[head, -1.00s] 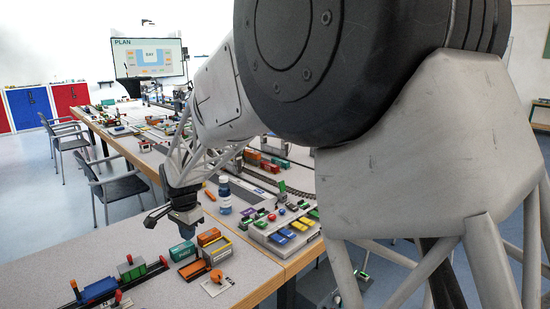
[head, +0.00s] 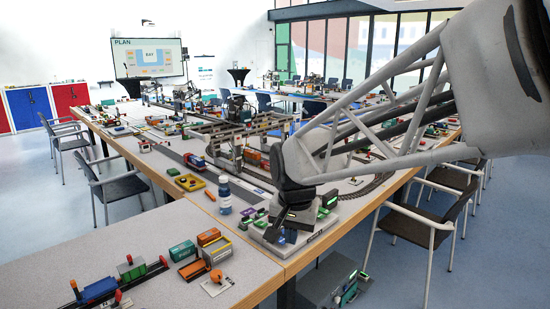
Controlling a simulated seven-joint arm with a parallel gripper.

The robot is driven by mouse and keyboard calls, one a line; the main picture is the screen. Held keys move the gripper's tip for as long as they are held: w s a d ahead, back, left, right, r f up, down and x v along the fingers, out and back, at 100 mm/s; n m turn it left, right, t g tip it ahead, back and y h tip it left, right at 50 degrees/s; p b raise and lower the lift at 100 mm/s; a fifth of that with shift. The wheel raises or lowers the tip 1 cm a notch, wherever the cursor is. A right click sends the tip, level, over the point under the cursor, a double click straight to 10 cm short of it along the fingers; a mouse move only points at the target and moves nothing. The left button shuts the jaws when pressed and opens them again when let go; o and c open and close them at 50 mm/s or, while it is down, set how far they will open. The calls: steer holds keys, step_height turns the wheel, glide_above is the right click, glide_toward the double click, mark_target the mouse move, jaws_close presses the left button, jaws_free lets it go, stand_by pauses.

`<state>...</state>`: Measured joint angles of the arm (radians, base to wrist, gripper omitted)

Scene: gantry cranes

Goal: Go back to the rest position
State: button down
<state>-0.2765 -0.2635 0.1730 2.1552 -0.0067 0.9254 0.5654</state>
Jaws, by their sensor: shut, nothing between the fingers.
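My gripper (head: 291,222) is small and dark at the end of my lattice arm, which reaches in from the upper right. It hangs in front of the grey panel (head: 318,236) with coloured blocks and hides part of it. It is shut with nothing in it. Its fingertips are hard to make out, and I cannot tell how high it is above the panel.
A gantry crane (head: 222,140) is farther back. Chairs (head: 432,222) stand at right.

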steer(key=s+d+f+n, duration=0.1)
steer(key=s+d, duration=0.6)
steer(key=s, duration=0.3)
steer(key=s+d+f+n, duration=0.1)
steer(key=s+d+n, duration=0.1)
steer(key=s+d, duration=0.5)
steer(key=s, duration=0.4)
steer(key=shift+s+d+f+t+h, duration=0.2)
steer(key=shift+s+d+t+h, duration=0.1)
steer(key=shift+d+t, duration=0.1)
steer(key=shift+w, duration=0.2)
